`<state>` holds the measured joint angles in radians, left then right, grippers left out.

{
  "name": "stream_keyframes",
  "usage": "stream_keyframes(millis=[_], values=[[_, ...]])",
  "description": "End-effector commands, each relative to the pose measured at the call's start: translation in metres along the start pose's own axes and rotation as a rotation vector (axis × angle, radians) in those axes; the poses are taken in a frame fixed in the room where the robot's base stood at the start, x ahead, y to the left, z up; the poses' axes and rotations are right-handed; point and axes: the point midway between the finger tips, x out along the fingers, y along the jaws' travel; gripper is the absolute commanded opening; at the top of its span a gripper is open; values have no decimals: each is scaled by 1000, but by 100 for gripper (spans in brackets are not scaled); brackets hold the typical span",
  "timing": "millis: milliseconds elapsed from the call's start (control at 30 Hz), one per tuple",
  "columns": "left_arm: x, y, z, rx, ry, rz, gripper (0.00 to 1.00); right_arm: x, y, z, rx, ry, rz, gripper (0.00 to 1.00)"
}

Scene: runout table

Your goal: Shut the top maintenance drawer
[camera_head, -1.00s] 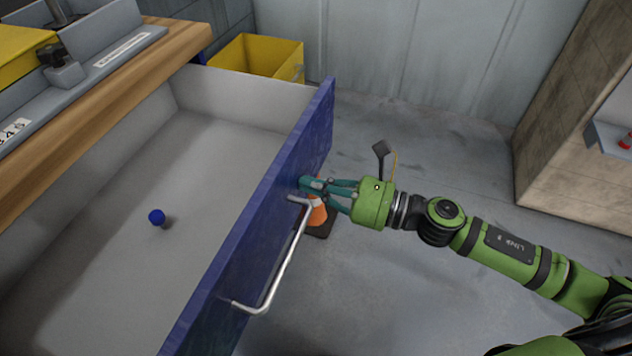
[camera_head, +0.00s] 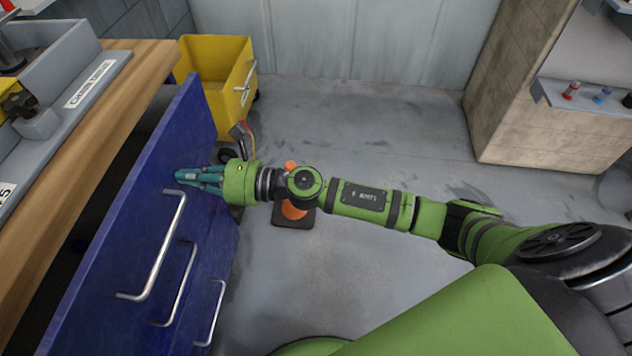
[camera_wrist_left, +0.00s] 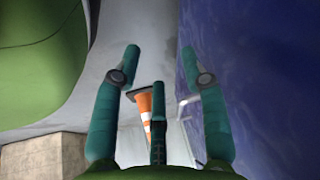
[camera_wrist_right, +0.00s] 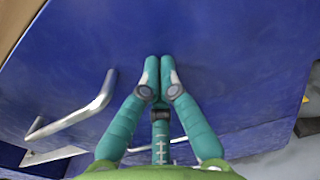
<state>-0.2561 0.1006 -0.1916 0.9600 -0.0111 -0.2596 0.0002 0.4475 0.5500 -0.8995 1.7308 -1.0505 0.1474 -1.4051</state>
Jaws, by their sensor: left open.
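The blue top drawer front (camera_head: 125,235) stands close to the wooden bench edge, with a dark narrow gap between them in the head view. Its silver handle (camera_head: 162,250) is on the front face. My right gripper (camera_head: 184,177) has its fingertips at the drawer front, beyond the handle's far end. In the right wrist view the fingers (camera_wrist_right: 160,72) are together and empty, facing the blue panel (camera_wrist_right: 225,75); the handle (camera_wrist_right: 80,110) is to their left. My left gripper (camera_wrist_left: 160,62) is open and empty in the left wrist view, beside a blue surface (camera_wrist_left: 265,90).
Lower drawers with silver handles (camera_head: 215,315) sit below. A yellow bin (camera_head: 215,80) stands beyond the cabinet. An orange cone (camera_head: 294,211) stands on the floor under my right arm. The wooden bench top (camera_head: 95,130) is at left. Grey floor (camera_head: 370,120) is open beyond the arm.

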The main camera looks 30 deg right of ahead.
Motion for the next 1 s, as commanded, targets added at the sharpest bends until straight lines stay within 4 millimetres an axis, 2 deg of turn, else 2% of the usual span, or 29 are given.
stream_keyframes(millis=[33, 200, 400, 1000], values=[[0, 0, 0, 1, 2, 0, 43, 12, 0, 2, 0, -3, 1, 0], [0, -1, -1, 2, 9, -1, 43, 38, 0, 1, 0, -2, 1, 0], [0, -1, -1, 2, 10, -1, 43, 55, 0, 0, 0, -1, 0, 0], [1, -1, -1, 1, 9, -2, 43, 60, -1, 1, -1, -4, -1, 0]])
